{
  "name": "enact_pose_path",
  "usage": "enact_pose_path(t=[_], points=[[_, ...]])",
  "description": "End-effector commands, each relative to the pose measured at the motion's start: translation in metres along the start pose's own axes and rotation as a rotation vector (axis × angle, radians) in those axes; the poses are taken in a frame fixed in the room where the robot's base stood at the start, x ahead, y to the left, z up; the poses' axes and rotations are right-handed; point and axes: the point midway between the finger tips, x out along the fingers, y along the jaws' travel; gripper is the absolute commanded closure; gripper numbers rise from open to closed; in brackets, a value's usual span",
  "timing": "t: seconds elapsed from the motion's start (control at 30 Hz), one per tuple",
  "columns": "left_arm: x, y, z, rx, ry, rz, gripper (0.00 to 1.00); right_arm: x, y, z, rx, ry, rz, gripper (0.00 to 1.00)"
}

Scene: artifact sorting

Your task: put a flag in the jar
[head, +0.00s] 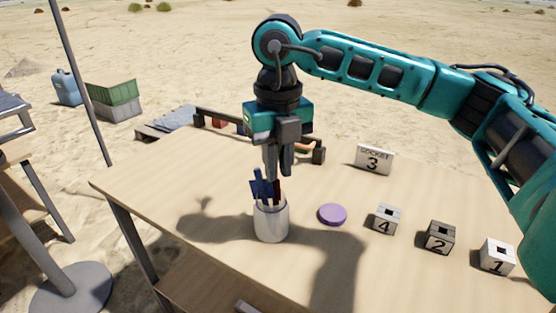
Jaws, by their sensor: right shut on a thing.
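A white jar (271,222) stands upright on the wooden table. A blue flag (260,186) sticks up at its mouth, with a dark red one (277,190) beside it. My right gripper (278,174) points straight down just above the jar, its fingers shut at the top of the flags. It appears closed on a flag, but the fingers hide the grip, and I cannot tell for sure which flag it holds. The lower ends of the flags are hidden inside the jar. My left gripper is not in view.
A purple disc (332,214) lies right of the jar. Numbered blocks 4 (386,219), 2 (439,238) and 1 (497,257) stand farther right, and a "Socket 3" sign (374,160) stands behind. The table's left part is clear.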

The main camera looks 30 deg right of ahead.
Motion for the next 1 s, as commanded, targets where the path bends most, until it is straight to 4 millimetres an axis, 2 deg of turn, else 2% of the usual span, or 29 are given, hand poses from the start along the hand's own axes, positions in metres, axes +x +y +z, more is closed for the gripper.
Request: enact_pose_path(t=[1.0], points=[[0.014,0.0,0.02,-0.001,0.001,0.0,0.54,0.032,0.0,0.0,0.0,-0.001,0.0,1.0]])
